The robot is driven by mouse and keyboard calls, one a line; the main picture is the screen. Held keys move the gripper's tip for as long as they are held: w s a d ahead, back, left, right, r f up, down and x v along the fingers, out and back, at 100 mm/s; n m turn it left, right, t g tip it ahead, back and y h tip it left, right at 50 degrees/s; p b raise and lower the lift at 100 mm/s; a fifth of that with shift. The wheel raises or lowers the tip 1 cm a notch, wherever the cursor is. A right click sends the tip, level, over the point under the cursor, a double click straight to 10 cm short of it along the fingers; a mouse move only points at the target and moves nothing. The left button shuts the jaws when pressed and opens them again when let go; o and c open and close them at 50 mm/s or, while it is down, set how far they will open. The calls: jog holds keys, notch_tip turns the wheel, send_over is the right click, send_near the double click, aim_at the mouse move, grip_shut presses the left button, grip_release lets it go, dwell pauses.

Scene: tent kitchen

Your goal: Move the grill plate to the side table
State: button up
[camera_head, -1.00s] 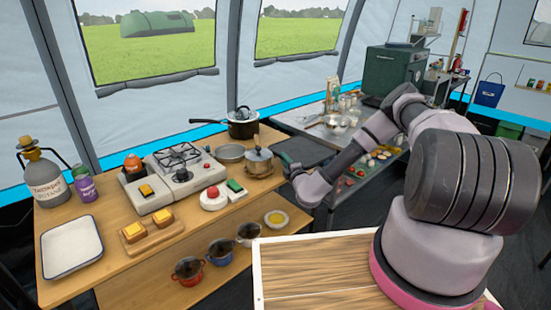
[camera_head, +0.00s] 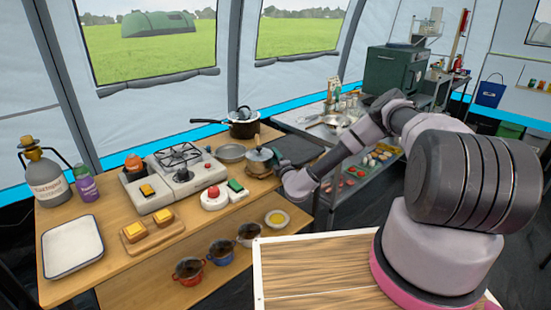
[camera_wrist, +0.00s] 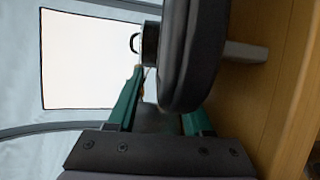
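The grill plate, which I take to be the dark flat slab (camera_head: 300,150), shows at the right end of the wooden table, partly behind my arm. In the wrist view a thick dark slab with a rounded edge (camera_wrist: 190,60) is close in front of my gripper (camera_wrist: 160,95) and hides part of one finger. The green fingers stand apart, with a dark grey shape between them; I cannot tell whether they touch it. In the head view my gripper (camera_head: 278,160) is beside the lidded pot, its tips mostly hidden. The metal side table (camera_head: 330,140) stands to the right.
The lidded pot (camera_head: 260,161) and a black saucepan (camera_head: 243,126) stand close to my gripper. A camp stove (camera_head: 180,168) is farther left. Jars and a tray crowd the side table's back, and a green box (camera_head: 392,72) stands at its far end.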

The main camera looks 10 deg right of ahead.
jog(key=v, duration=1.2)
jog(key=a+r+n+g+y, duration=0.2)
jog(key=a+r+n+y, duration=0.1)
jog(key=r+n+y, duration=0.5)
jog(key=a+r+n+g+y, duration=0.1)
jog(key=a+r+n+y, duration=0.3)
jog(key=r, duration=0.6)
jog(key=s+a+r+n+g+y, duration=0.1)
jog(key=s+a+r+n+g, duration=0.2)
jog(key=s+r+n+g, duration=1.25)
jog(key=s+d+r+n+h, duration=0.3)
jog(key=s+d+n+h, duration=0.35)
jog(key=n, duration=0.55)
jog(key=s+d+r+n+t+h, duration=0.3)
jog(key=s+d+r+t+h, duration=0.1)
jog(key=d, duration=0.3)
jog(key=s+d+r+n+t+h, duration=0.4)
jog(key=s+d+r+h, duration=0.1)
jog(key=d+r, duration=0.2)
jog(key=shift+d+r, duration=0.2)
jog(key=shift+d, duration=0.25)
